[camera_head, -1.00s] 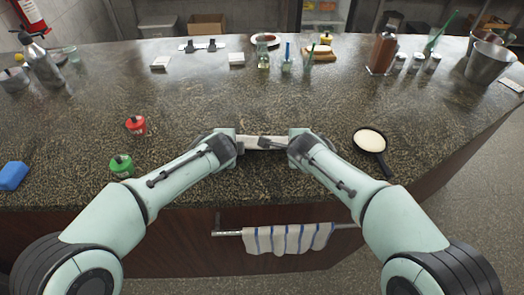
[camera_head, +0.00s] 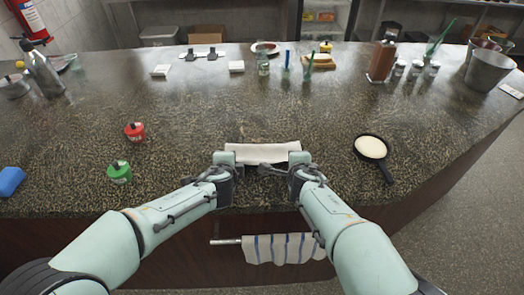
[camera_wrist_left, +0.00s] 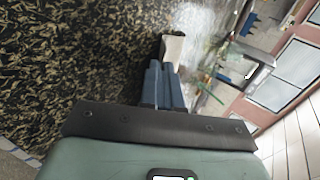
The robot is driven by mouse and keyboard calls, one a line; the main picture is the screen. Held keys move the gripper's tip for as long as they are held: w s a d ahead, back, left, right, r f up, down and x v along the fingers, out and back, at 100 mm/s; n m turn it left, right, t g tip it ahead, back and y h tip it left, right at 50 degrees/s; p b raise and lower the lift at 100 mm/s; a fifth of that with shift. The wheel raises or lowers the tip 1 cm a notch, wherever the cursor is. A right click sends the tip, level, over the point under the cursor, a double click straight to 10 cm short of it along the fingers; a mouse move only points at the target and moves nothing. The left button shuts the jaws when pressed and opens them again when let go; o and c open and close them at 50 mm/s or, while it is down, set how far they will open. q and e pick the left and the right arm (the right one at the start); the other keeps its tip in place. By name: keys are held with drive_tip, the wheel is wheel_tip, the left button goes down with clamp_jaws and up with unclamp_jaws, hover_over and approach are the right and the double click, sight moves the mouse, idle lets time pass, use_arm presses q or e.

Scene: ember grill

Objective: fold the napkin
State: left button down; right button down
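The napkin (camera_head: 263,152) is a white cloth strip at the front middle of the counter in the head view. My left gripper (camera_head: 226,163) is at its near left corner, and my right gripper (camera_head: 298,163) is at its near right corner. In the left wrist view, the two blue-grey fingers (camera_wrist_left: 164,72) are close together, with a pale piece of the napkin (camera_wrist_left: 173,47) at their tips. The right fingers are mostly hidden by the hand, but the cloth runs straight into them. I cannot tell whether the cloth's near edge is lifted.
A red bottle (camera_head: 134,132) and a green bottle (camera_head: 119,171) stand left, with a blue block (camera_head: 11,181) farther left. A black pan (camera_head: 371,147) sits right. A striped towel (camera_head: 285,248) hangs on the front rail.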

use_arm(q)
drive_tip(key=c, duration=1)
unclamp_jaws()
use_arm(e)
drive_tip(key=c, duration=1)
unclamp_jaws()
use_arm(q)
drive_tip(key=r, duration=0.1)
drive_tip(key=s+r, duration=0.1)
drive_tip(key=r, duration=0.1)
drive_tip(key=shift+s+r, duration=0.25)
drive_tip(key=shift+r, duration=0.05)
use_arm(e)
drive_tip(key=r, duration=0.1)
drive_tip(key=s+r, duration=0.1)
drive_tip(key=r, duration=0.1)
drive_tip(key=shift+s+a+r, duration=0.1)
drive_tip(key=shift+s+r, duration=0.15)
drive_tip(key=shift+r, duration=0.1)
use_arm(q)
drive_tip(key=s+r, duration=0.4)
drive_tip(key=r, duration=0.1)
drive_tip(key=shift+s+r, duration=0.25)
use_arm(e)
drive_tip(key=s+r, duration=0.4)
drive_tip(key=r, duration=0.1)
drive_tip(key=shift+s+r, duration=0.2)
drive_tip(key=shift+s, duration=0.05)
